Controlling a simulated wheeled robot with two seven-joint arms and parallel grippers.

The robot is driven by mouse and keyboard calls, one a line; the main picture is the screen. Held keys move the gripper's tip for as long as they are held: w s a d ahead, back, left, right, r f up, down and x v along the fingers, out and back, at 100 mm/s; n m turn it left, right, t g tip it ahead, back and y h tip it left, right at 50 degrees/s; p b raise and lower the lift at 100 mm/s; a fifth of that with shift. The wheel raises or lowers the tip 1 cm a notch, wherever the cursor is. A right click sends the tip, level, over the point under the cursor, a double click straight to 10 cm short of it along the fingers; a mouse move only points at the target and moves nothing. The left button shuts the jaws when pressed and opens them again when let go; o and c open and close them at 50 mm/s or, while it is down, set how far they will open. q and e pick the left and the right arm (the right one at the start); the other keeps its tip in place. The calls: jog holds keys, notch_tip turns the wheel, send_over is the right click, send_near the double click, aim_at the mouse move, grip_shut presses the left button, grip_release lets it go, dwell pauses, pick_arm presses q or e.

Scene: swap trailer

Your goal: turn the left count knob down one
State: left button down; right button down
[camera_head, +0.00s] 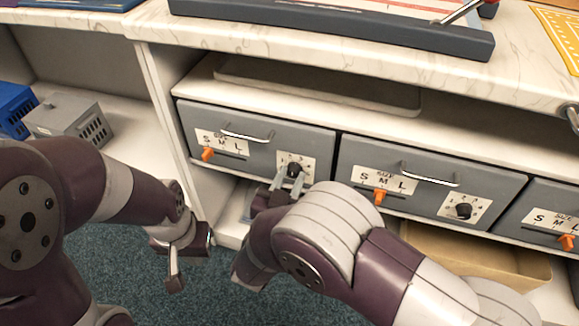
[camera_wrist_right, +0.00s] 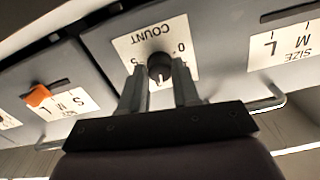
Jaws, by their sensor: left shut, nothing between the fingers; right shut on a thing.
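The left count knob (camera_head: 294,170) is a small black dial on a white label at the right end of the left grey drawer's front (camera_head: 262,135). In the right wrist view, upside down, the knob (camera_wrist_right: 160,66) sits between the two fingers of my right gripper (camera_wrist_right: 160,82), above the word COUNT's label (camera_wrist_right: 125,48). A white pointer mark shows on the knob; its exact number I cannot tell. My right gripper (camera_head: 280,180) is shut on the knob. My left gripper (camera_head: 174,268) is shut and empty, low over the floor at the left.
The middle drawer (camera_head: 345,170) has its own black count knob (camera_head: 463,211) and an orange size slider (camera_head: 380,197). The left drawer has an orange slider (camera_head: 207,154) and a bar handle (camera_head: 246,134). A blue-grey tray (camera_head: 340,32) lies on the counter above. Grey and blue baskets (camera_head: 68,117) stand on the left shelf.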

jog(key=n+p, duration=0.1)
jog(key=p, duration=0.1)
jog(key=n+p, duration=0.2)
jog(key=shift+r+p, duration=0.3)
jog(key=shift+p, duration=0.05)
jog(key=shift+f+n+p, duration=0.25)
jog(key=shift+n+p, duration=1.25)
jog(key=c, duration=0.8)
grip_release()
